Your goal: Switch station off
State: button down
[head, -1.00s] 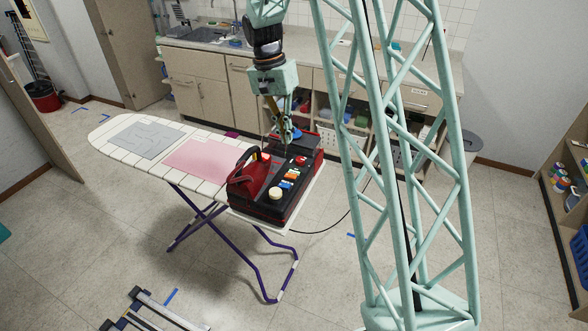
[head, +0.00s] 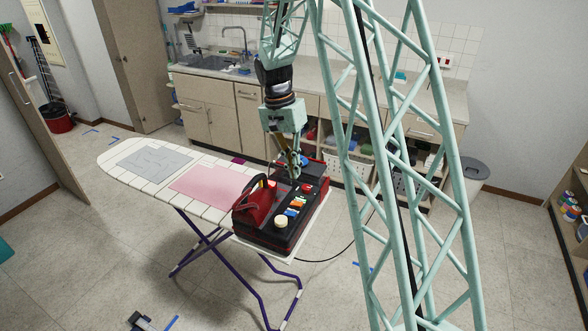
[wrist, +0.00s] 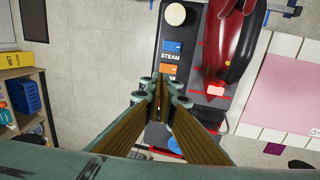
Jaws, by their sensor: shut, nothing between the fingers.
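The station (head: 262,240) is a black and red steam unit at the near right end of the ironing board. Its top carries a cream knob (head: 280,221), a blue switch (wrist: 172,47) beside the word STEAM, an orange switch (wrist: 168,71) and a red button (head: 307,188). A red iron (head: 254,207) rests on the station's left side; it also shows in the wrist view (wrist: 218,35). My gripper (wrist: 160,98) is shut and empty, pointing down over the station's far part. In the wrist view its fingers hide part of the panel past the orange switch. I cannot tell whether they touch it.
The ironing board (head: 136,178) with a pink cloth (head: 205,187) and a grey patch extends left. A counter with a sink (head: 220,63) and open bins stands behind. A dark cord runs from the station toward the right. A shelf (wrist: 28,100) shows at the wrist view's left.

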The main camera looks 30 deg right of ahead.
aim_at(301, 204)
jog(key=shift+s+d+f, duration=0.2)
jog(key=shift+s+f, duration=0.1)
jog(key=shift+f, duration=1.6)
jog(key=shift+s+d+f, duration=0.25)
jog(key=shift+s+f, duration=0.05)
jog(key=shift+f, duration=1.65)
jog(key=shift+s+d+f, duration=0.2)
jog(key=shift+s+f, duration=0.1)
jog(key=shift+f, duration=1.6)
jog(key=shift+a+f, duration=0.1)
